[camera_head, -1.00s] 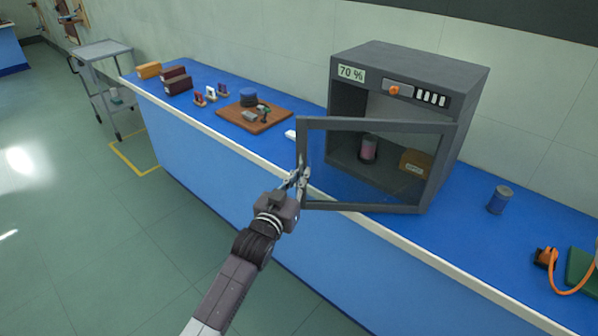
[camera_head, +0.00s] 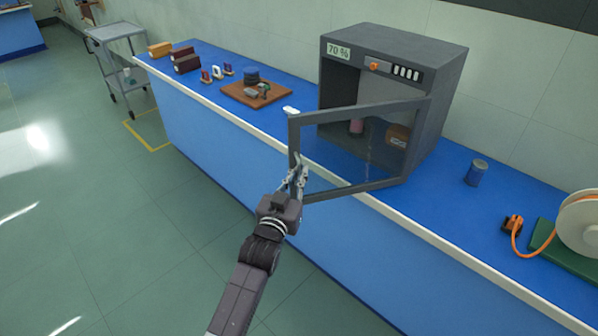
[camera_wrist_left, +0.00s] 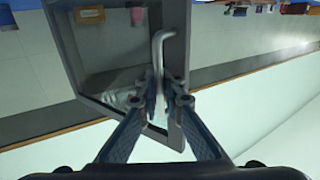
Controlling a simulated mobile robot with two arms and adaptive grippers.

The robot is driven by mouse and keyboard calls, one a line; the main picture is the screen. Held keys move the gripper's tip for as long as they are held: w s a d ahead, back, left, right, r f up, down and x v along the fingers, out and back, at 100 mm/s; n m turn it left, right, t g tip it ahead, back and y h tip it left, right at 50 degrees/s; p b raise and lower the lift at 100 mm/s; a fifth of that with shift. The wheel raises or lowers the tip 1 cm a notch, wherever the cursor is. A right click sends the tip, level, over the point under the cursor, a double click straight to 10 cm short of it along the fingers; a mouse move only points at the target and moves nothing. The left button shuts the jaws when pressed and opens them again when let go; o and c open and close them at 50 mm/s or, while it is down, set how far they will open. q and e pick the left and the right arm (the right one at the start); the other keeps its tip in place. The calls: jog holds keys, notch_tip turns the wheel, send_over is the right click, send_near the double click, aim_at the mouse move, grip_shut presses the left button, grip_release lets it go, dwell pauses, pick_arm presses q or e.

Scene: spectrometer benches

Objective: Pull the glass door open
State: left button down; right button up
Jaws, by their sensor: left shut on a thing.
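The glass door (camera_head: 362,118) has a grey frame and is hinged on the right side of a dark grey cabinet (camera_head: 450,75). It stands open at an angle, its free edge out past the bench's front edge. My left gripper (camera_head: 297,178) is at that free edge, shut on the door handle. In the left wrist view the light, bent handle (camera_wrist_left: 158,65) runs down between the fingers of the left gripper (camera_wrist_left: 160,108). A pink-filled jar (camera_head: 357,126) and a brown box (camera_head: 398,136) show inside the cabinet, partly through the glass. My right gripper is out of view.
The blue bench (camera_head: 235,135) runs along the wall. A blue can (camera_head: 476,173) and a spool (camera_head: 582,222) with an orange cable stand right of the cabinet. A wooden board (camera_head: 240,92) lies left of it. The floor in front is clear.

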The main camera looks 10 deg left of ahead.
pick_arm(q)
jog(key=c, duration=2.4)
grip_release()
jog(key=shift+a, duration=0.15)
jog(key=shift+s, duration=0.25)
jog(key=s+a, duration=0.1)
jog(key=s, duration=1)
jog(key=shift+s, duration=0.35)
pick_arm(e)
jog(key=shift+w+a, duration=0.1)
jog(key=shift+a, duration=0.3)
